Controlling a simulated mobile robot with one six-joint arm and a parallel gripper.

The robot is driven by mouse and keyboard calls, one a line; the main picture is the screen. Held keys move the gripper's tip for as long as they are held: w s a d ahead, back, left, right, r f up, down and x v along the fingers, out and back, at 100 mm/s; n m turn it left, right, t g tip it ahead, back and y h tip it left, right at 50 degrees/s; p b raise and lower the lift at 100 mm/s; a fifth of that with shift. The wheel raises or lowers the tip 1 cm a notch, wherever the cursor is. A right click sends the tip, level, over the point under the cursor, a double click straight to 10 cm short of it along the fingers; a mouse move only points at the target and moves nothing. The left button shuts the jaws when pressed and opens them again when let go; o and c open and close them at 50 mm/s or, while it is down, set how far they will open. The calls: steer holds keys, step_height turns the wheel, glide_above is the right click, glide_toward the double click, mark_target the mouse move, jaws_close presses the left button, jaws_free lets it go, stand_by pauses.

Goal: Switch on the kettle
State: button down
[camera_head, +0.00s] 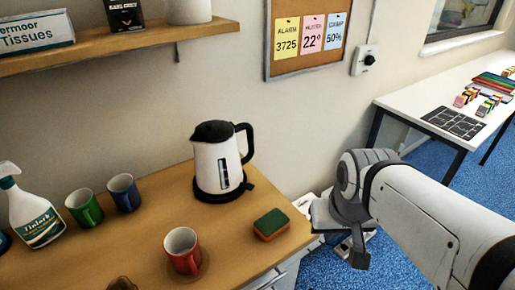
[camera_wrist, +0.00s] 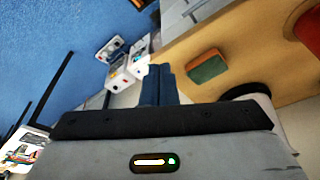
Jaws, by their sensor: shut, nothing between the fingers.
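The white kettle (camera_head: 217,165) with a black lid and handle stands upright on its black base at the back right of the wooden counter (camera_head: 150,225). A small black lever (camera_head: 249,186) sticks out low on its right side, under the handle; I cannot tell its position. My gripper (camera_head: 358,252) is right of the counter's edge, apart from the kettle and pointing down. Its fingers also show in the wrist view (camera_wrist: 158,84), shut and empty. In the wrist view a dark curved edge at right is probably the kettle's base, mostly hidden by my gripper's body.
A green and orange sponge (camera_head: 271,224) lies between the kettle and the counter's right edge. A red mug (camera_head: 183,250) stands in front. Green (camera_head: 84,207) and blue (camera_head: 124,193) mugs and a spray bottle (camera_head: 35,212) are at left. A shelf (camera_head: 120,45) hangs above.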

steer(key=shift+d, duration=0.15)
steer(key=w+a+n+y+b, duration=0.2)
steer(key=w+a+n+b, duration=0.1)
steer(key=w, duration=0.4)
steer(key=w+a+n+y+b, duration=0.2)
steer(key=w+n+y+b, duration=0.1)
steer(key=w, duration=0.5)
steer(key=w+a+n+t+y+b, duration=0.1)
steer(key=w+a+n+y+b, duration=0.2)
steer(key=w+n+b, duration=0.2)
steer(key=w+n, duration=0.1)
steer(key=w, duration=0.2)
steer(key=shift+w+a+f+n, duration=0.25)
steer(key=shift+a+f+n, duration=0.05)
steer(key=shift+a+f, duration=0.05)
